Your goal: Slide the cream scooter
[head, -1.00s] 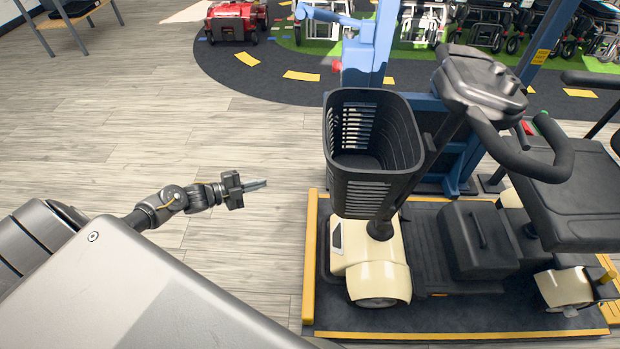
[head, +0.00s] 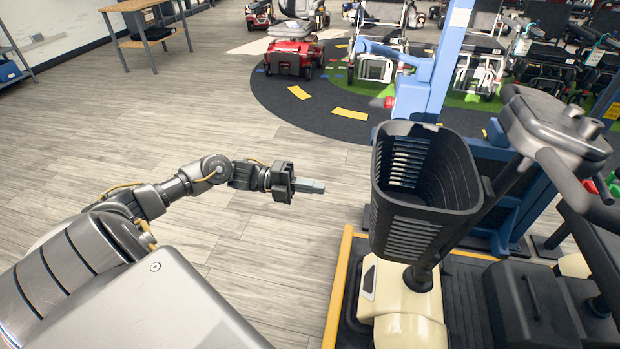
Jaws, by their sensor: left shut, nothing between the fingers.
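The cream scooter (head: 405,308) stands on a dark platform at the lower right, with a black front basket (head: 425,195) and a dark tiller head with handlebars (head: 555,130). Its seat and rear are mostly cut off by the frame's edge. My left gripper (head: 310,186) is shut and empty, held out over the floor to the left of the basket, with a gap between them. My right gripper is not in view.
The platform has a yellow edge (head: 338,285). A blue post (head: 430,75) stands behind the basket. A red scooter (head: 292,55) and several wheelchairs are at the back. A wooden table (head: 148,35) is at the upper left. The wooden floor at left is clear.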

